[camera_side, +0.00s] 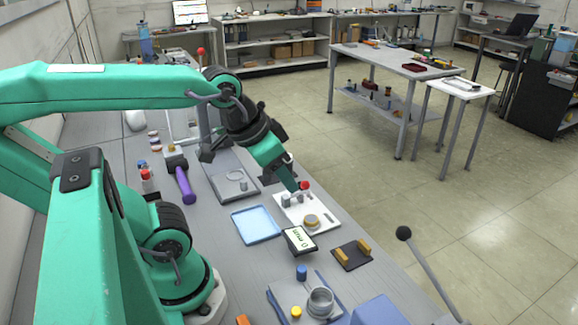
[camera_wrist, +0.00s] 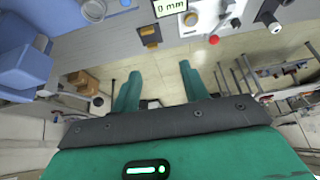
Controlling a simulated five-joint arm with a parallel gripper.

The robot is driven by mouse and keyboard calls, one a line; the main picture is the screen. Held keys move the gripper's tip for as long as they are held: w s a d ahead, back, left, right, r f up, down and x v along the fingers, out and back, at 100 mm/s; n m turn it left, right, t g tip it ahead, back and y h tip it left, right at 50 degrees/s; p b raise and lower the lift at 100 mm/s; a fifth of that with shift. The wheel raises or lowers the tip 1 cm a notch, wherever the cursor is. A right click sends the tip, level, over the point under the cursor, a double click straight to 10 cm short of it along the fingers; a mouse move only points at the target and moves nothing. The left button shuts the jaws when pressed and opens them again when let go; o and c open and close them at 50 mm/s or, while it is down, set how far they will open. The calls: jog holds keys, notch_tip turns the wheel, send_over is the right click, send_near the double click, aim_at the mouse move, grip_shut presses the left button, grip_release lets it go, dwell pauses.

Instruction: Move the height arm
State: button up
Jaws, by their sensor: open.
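The spark stand is a white plate (camera_side: 324,226) with small grey metal parts, a brass ring (camera_side: 311,221) and a red knob (camera_side: 304,186). I take the part with the red knob to be the height arm, but I cannot be sure. The red knob (camera_wrist: 213,39) and brass ring (camera_wrist: 190,19) also show in the wrist view. A display (camera_side: 299,240) beside the plate reads 0 mm. My gripper (camera_side: 291,184) is close to the red knob in the side view. In the wrist view my gripper (camera_wrist: 158,85) has its fingers apart with nothing between them.
A blue tray (camera_side: 257,224) and a grey plate (camera_side: 231,181) lie on the bench left of the stand. A metal cup (camera_side: 320,301) and a blue box (camera_side: 378,311) are at the front.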

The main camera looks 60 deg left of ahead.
jog(key=w+a+f+m+g, duration=0.2)
jog(key=w+a, duration=0.2)
jog(key=w+a+f+m+g, duration=0.1)
jog(key=w+a+f, duration=0.1)
jog(key=w+a, duration=0.2)
jog(key=w+a+f+m+g, duration=0.2)
jog(key=w+a, duration=0.3)
jog(key=shift+a+f+m+g, duration=0.1)
jog(key=shift+a+m+g, duration=0.05)
jog(key=shift+m+g, duration=0.15)
jog(key=shift+f, duration=0.15)
jog(key=shift+f, duration=3.8)
jog(key=shift+c, duration=0.5)
grip_shut()
